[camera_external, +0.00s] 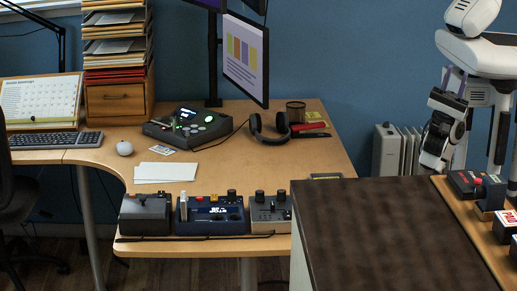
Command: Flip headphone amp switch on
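A dark desktop unit (188,128) with a small lit screen and green lights sits at the middle of the wooden corner desk. A thin cable runs from near it to black headphones (270,128) on its right, so it may be the headphone amp. I cannot make out a power switch on it or its position. My gripper (431,164) hangs at the end of my white arm at the far right, well away from the unit. Its fingers are too small and dark to tell open from shut.
Several pedal-like boxes with knobs (212,214) line the desk's front edge. A dark-topped block (395,232) stands between the desk and my side. More boxes lie on a wooden surface (466,222) at right. A monitor (245,58) overhangs the desk; white papers (165,172) lie in front.

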